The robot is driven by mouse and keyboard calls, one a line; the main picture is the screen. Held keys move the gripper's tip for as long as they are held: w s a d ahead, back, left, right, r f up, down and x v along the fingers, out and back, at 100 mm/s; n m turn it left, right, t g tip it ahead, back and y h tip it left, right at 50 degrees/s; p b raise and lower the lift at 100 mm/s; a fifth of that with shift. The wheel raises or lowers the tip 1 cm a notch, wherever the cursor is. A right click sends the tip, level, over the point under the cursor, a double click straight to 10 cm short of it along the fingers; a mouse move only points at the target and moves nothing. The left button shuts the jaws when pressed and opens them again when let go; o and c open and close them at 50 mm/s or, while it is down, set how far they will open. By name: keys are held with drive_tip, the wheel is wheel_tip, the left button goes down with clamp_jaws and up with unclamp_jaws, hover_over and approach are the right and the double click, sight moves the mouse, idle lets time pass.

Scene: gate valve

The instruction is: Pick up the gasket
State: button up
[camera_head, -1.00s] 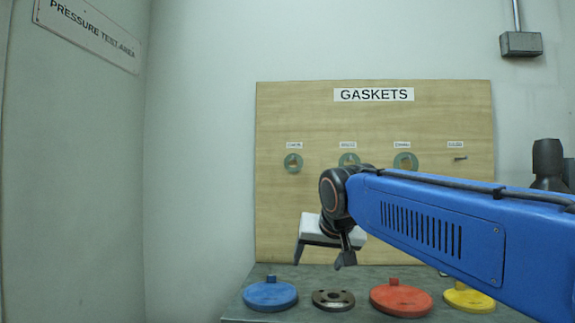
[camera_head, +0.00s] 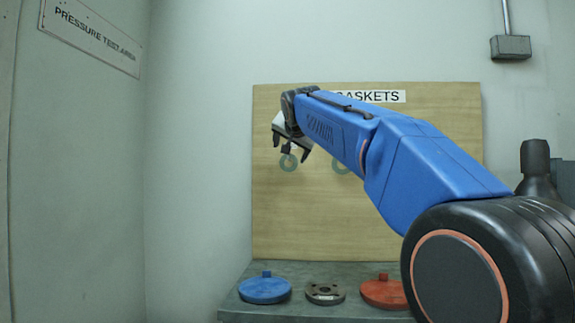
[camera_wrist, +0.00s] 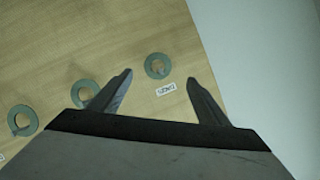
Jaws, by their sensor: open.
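Green ring gaskets hang on the wooden board. The leftmost gasket (camera_head: 288,163) in the head view shows just below my gripper (camera_head: 291,151). In the wrist view, one gasket (camera_wrist: 157,66) lies between the two fingertips in the picture, with a small white label (camera_wrist: 166,89) beside it. My gripper (camera_wrist: 159,76) is open and empty there; the fingers look apart from the gasket. A middle gasket (camera_head: 341,166) is partly covered by my arm. The wrist view also shows a second gasket (camera_wrist: 84,92), partly behind a finger, and a third gasket (camera_wrist: 22,121) at the left.
The board (camera_head: 330,220) carries a GASKETS sign (camera_head: 377,97), partly covered by my arm. Below, a bench (camera_head: 300,274) holds a blue disc (camera_head: 264,289), a dark flange (camera_head: 325,293) and a red disc (camera_head: 384,292). Pale wall (camera_wrist: 265,60) lies beyond the board edge.

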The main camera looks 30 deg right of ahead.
drive_tip(key=x, duration=1.3)
drive_tip(key=shift+w+d, duration=0.15)
drive_tip(key=shift+d, duration=0.25)
drive_tip(key=c, duration=1.1)
